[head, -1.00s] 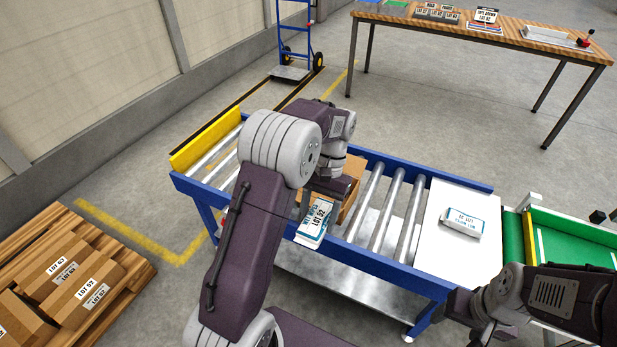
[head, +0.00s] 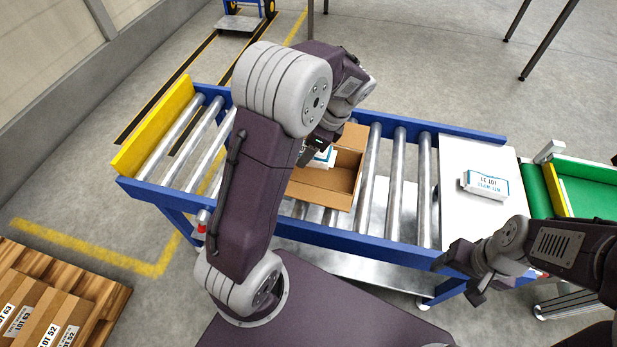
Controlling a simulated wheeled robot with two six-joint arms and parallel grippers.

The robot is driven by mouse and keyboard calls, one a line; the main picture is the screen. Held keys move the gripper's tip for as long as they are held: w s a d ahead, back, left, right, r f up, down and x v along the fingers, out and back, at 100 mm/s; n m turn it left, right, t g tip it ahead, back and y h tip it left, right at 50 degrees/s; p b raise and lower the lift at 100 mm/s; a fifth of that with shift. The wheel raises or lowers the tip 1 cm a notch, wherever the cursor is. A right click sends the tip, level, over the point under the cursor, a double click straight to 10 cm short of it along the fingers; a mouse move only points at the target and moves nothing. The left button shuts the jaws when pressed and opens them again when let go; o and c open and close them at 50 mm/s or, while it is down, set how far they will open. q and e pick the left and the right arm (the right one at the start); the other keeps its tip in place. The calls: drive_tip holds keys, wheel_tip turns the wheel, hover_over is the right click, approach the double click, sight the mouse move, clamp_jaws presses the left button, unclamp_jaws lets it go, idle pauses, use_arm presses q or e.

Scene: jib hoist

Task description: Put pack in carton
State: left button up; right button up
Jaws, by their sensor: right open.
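An open brown carton (head: 335,190) sits on the roller conveyor, partly hidden by my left arm. A white and blue pack (head: 325,157) shows in part at the carton's opening, under my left gripper (head: 312,150). The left fingers are mostly hidden behind the arm, so I cannot tell whether they grip the pack or whether it rests on the carton floor. A second white pack (head: 485,186), with a printed lot label, lies on the white plate. My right gripper (head: 460,279) is open and empty near the plate's front edge.
The blue-framed conveyor (head: 340,240) has bare rollers either side of the carton and a yellow end stop (head: 155,125) at left. A green belt (head: 590,188) adjoins at right. A pallet (head: 100,300) with labelled cartons stands lower left.

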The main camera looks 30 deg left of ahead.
sight(325, 153)
use_arm(q)
wheel_tip(325, 153, down, 10)
drive_tip(key=b, duration=0.5)
drive_tip(key=shift+b, duration=0.3)
drive_tip(key=shift+s+r, duration=0.1)
drive_tip(key=shift+r, duration=0.05)
drive_tip(key=o, duration=1.4)
drive_tip(key=shift+o, duration=0.2)
drive_tip(key=p+v, duration=0.6)
drive_tip(key=v, duration=0.5)
drive_tip(key=shift+r, duration=0.15)
drive_tip(key=shift+d+r+p, duration=0.25)
drive_tip(key=shift+r+p, duration=0.05)
drive_tip(key=shift+r, duration=0.05)
